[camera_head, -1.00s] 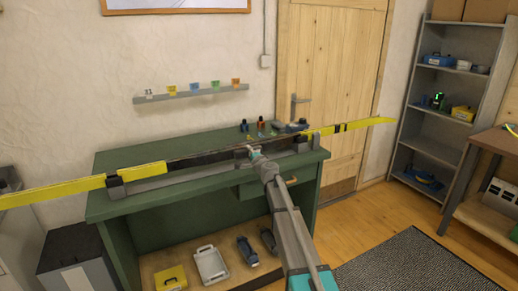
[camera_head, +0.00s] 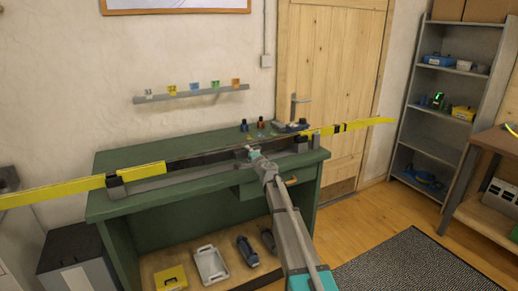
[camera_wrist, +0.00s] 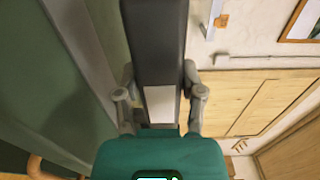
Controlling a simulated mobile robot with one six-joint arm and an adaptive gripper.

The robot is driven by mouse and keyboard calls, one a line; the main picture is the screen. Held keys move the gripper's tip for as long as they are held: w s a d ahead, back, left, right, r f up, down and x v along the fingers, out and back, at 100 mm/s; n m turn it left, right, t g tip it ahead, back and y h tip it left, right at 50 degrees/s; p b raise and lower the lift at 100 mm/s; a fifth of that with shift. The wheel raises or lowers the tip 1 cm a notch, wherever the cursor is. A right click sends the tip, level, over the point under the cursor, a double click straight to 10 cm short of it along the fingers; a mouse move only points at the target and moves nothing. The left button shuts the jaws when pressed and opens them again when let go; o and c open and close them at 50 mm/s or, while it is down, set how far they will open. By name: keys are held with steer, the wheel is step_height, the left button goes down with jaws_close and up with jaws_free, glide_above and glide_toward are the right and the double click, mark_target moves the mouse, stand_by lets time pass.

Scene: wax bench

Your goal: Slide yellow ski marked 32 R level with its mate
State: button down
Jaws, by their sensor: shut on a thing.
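A long yellow-ended ski lies lengthwise over the green bench. Its left yellow part (camera_head: 85,185) sticks out past the bench's left end, and its right yellow part (camera_head: 365,125) sticks out past the right end. The middle between them is dark. I cannot tell one ski from its mate here, and no 32 R marking is readable. My gripper (camera_head: 252,152) is at the front of the dark middle. In the wrist view its fingers (camera_wrist: 160,82) are shut on both sides of a dark bar (camera_wrist: 155,40) with a pale patch, likely the ski.
Dark holders stand at the left (camera_head: 116,186) and right (camera_head: 302,143) of the green bench (camera_head: 215,195). Small bottles (camera_head: 261,122) stand at the back right. A wall ledge (camera_head: 190,96) carries several coloured tags. A grey shelf (camera_head: 465,30) stands at right; the floor mat (camera_head: 400,265) is clear.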

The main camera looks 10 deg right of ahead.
stand_by(0.3)
steer(key=shift+c, duration=0.6)
jaws_free()
steer(key=v, duration=1.2)
